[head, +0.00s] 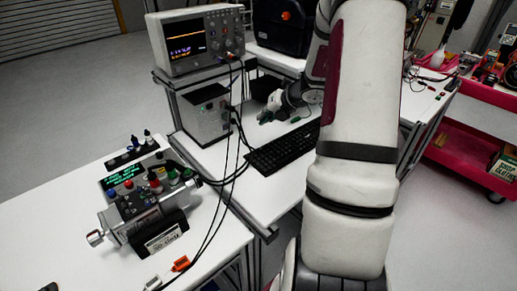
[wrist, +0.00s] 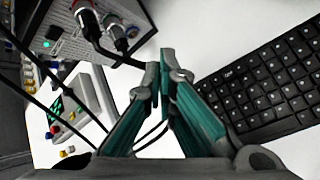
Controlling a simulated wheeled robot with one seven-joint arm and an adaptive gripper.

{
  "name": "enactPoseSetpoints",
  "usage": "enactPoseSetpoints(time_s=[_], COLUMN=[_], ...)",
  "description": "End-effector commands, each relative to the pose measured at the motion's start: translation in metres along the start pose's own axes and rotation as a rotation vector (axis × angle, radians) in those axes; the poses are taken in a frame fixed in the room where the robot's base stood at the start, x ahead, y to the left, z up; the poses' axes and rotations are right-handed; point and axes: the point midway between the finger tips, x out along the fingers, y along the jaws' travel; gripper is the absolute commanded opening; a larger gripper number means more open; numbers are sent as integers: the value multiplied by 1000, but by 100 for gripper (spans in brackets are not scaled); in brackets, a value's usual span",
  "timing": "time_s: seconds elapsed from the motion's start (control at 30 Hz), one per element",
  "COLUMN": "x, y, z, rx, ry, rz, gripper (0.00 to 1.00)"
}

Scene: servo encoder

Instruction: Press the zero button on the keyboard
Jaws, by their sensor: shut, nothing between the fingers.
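The black keyboard (head: 283,148) lies on the white table in the middle of the head view, partly hidden behind my arm. In the wrist view the keyboard (wrist: 265,85) fills the right side, cut off by the picture's edge. The zero button cannot be made out. My gripper (head: 268,116) is beyond the keyboard's far left end, near the grey box. In the wrist view my gripper (wrist: 160,72) has its teal-lined fingers close together at the tips, empty, left of the keyboard and apart from it.
A grey box (head: 205,113) with cables stands left of the keyboard; its plugs (wrist: 115,30) are close to my fingertips in the wrist view. An oscilloscope (head: 198,40) sits on the shelf above. A device with coloured knobs (head: 150,205) stands on the front left table.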

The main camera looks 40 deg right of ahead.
Motion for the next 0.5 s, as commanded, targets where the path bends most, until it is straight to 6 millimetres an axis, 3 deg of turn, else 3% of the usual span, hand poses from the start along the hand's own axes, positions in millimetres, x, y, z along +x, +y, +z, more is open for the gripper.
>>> enactPoseSetpoints(time_s=[0.27,0.5], x=[4,23], y=[-2,-14], z=[-2,-15], rx=[-2,-2], ry=[1,1], rz=[0,0], gripper=[0,0])
